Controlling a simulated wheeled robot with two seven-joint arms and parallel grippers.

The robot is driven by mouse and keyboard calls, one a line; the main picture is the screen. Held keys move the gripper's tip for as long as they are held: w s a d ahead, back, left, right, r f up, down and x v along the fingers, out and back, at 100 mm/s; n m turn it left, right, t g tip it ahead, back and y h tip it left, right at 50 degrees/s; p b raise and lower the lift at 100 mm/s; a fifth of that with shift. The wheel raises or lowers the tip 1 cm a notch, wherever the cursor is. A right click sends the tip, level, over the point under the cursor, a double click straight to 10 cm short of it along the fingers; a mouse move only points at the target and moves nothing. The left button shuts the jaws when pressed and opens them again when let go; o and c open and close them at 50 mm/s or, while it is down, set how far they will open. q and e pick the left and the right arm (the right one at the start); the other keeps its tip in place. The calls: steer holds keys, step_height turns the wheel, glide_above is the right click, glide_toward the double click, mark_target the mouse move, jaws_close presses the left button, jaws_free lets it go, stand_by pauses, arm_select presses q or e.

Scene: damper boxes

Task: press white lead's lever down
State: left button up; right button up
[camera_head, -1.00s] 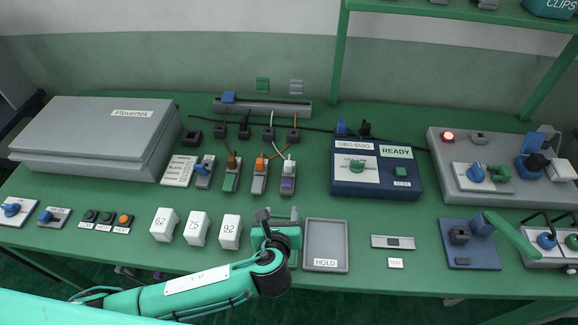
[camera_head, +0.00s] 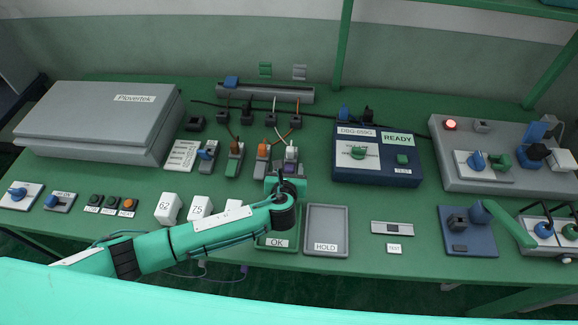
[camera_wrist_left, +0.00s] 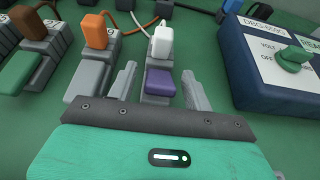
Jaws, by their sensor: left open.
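The white lead ends in a white plug (camera_head: 291,152) in the rightmost terminal block of a row; the plug also shows in the left wrist view (camera_wrist_left: 161,44). Its purple lever (camera_wrist_left: 160,82) is on the block's near side, just below the plug. My left gripper (camera_head: 285,184) is over the near end of that block. In the left wrist view, its open fingers (camera_wrist_left: 158,88) stand on either side of the purple lever, with nothing gripped. I cannot tell whether the fingers touch the block. My right gripper is not in view.
The blue meter box (camera_head: 376,167) stands to the right. The OK tray (camera_head: 277,243) lies under my forearm, beside the HOLD tray (camera_head: 326,230). White numbered blocks (camera_head: 168,208) stand left.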

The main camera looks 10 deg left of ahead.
arm_select(q)
steer(key=shift+w+f, duration=0.15)
steer(key=shift+w, duration=0.25)
steer(key=c, duration=1)
steer(key=shift+f+t+b, duration=0.3)
steer(key=shift+b, duration=0.3)
steer(key=shift+s+r+t+b, duration=0.1)
steer(key=shift+s+t+b, duration=0.05)
steer(key=shift+t+b, duration=0.25)
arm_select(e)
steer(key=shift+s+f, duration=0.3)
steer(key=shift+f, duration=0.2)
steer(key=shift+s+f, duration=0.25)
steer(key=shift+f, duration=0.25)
arm_select(q)
steer(key=o, duration=1)
